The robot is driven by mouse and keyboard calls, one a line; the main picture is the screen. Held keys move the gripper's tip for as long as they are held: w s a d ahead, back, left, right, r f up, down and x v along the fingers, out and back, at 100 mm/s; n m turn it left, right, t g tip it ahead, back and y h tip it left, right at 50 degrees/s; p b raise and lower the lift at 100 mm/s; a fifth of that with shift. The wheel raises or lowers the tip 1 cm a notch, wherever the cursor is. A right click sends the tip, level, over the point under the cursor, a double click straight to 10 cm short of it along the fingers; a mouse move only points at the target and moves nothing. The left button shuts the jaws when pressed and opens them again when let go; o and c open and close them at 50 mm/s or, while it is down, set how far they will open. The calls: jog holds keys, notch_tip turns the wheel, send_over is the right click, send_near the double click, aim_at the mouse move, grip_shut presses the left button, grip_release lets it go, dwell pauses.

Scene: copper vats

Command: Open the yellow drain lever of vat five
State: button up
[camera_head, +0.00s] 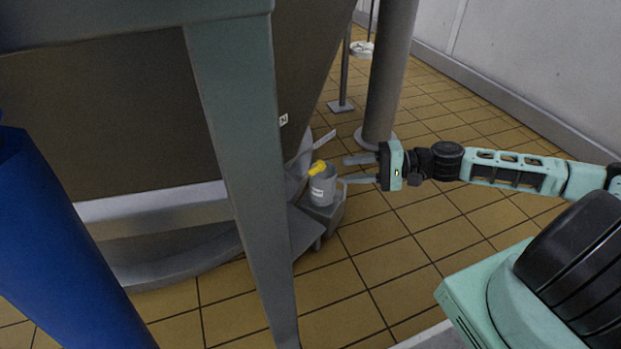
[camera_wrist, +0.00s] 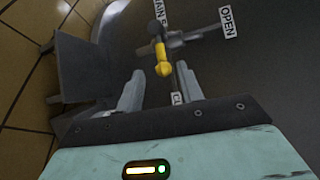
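The yellow drain lever (camera_head: 317,168) sits atop a grey cylindrical fitting (camera_head: 323,188) at the foot of the vat (camera_head: 150,120). In the wrist view the yellow lever (camera_wrist: 161,50) lies ahead of the fingers, roughly midway between them, on a grey pipe valve (camera_wrist: 185,40). An "OPEN" label (camera_wrist: 227,22) is to its right, and a partly hidden label (camera_wrist: 178,98) starting with "CL" is below it. My gripper (camera_head: 352,170) is open, just right of the lever, its two fingers pointing toward it. The gripper (camera_wrist: 160,88) holds nothing, and the lever appears beyond the fingertips.
A grey-green vat leg (camera_head: 235,150) stands left of the valve. A grey pillar (camera_head: 390,75) rises behind my gripper. A blue cylinder (camera_head: 60,240) fills the left front. A grey box-like part (camera_wrist: 80,68) stands left of the fingers. Tiled floor (camera_head: 400,265) is clear in front.

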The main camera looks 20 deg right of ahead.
aim_at(314, 173)
jog(key=shift+b+x, duration=1.75)
jog(key=shift+x, duration=3.6)
jog(key=shift+r, duration=0.1)
grip_shut()
